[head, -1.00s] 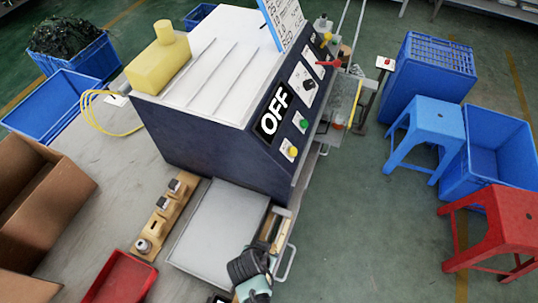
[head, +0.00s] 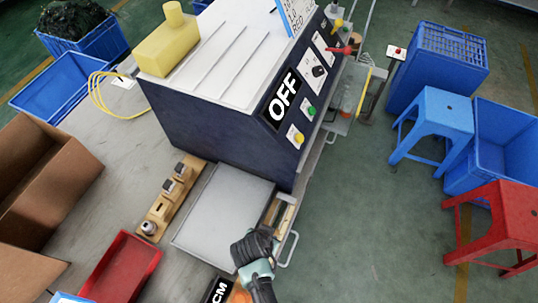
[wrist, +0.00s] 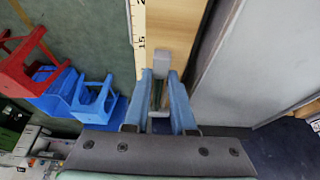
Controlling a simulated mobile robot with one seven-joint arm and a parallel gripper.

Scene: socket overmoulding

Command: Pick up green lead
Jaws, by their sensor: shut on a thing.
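I cannot make out a green lead in either view. My gripper (wrist: 162,88) shows in the wrist view with its two blue fingers close together. A small grey block (wrist: 162,57) sits at the fingertips, and the fingers are shut on it. Whether a lead hangs from it is hidden. In the head view my dark wrist (head: 255,248) is at the front right corner of the grey plate (head: 222,215), beside the machine's front edge. My fingertips are hidden there.
The dark blue machine (head: 200,125) marked OFF stands behind the plate. A wooden strip with grey sockets (head: 160,208) lies left of the plate. A red tray (head: 122,268) and a cardboard box (head: 45,180) are further left. Stools and blue crates (head: 435,75) stand on the floor at right.

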